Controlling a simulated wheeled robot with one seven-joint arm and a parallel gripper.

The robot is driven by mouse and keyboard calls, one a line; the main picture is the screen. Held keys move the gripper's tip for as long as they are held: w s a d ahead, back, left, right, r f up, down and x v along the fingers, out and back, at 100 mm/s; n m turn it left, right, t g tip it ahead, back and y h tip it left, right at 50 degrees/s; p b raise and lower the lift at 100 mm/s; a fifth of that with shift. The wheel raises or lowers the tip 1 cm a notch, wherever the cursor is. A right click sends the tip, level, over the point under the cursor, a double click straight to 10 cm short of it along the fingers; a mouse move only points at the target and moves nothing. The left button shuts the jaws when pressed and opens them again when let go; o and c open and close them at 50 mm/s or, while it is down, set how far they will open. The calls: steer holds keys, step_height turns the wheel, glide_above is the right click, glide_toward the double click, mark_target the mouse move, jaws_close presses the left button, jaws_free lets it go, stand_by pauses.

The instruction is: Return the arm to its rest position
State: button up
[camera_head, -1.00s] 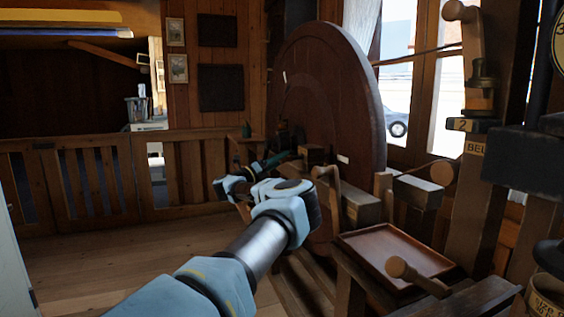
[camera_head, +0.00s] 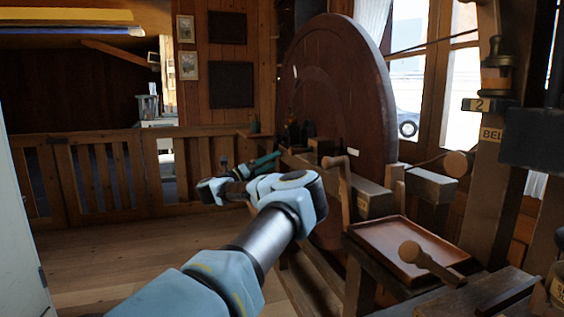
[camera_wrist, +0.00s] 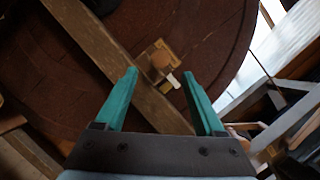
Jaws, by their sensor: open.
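My gripper (camera_wrist: 160,88) is open in the wrist view, its two green fingers spread apart with nothing between them. Beyond the fingers are a wooden beam and a small block with a round knob (camera_wrist: 161,61). In the head view my arm reaches forward from the bottom, and the green gripper (camera_head: 266,161) is at its far end, near the wooden frame by the big wheel. The fingertips are small and partly hidden there.
A large dark wooden wheel (camera_head: 341,95) stands behind the arm. A shallow wooden tray (camera_head: 382,235) and a round-ended handle (camera_head: 411,251) are at the right. A wooden fence (camera_head: 112,176) runs across the back left. The plank floor (camera_head: 95,265) on the left is clear.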

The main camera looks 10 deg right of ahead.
steer(key=shift+v, duration=1)
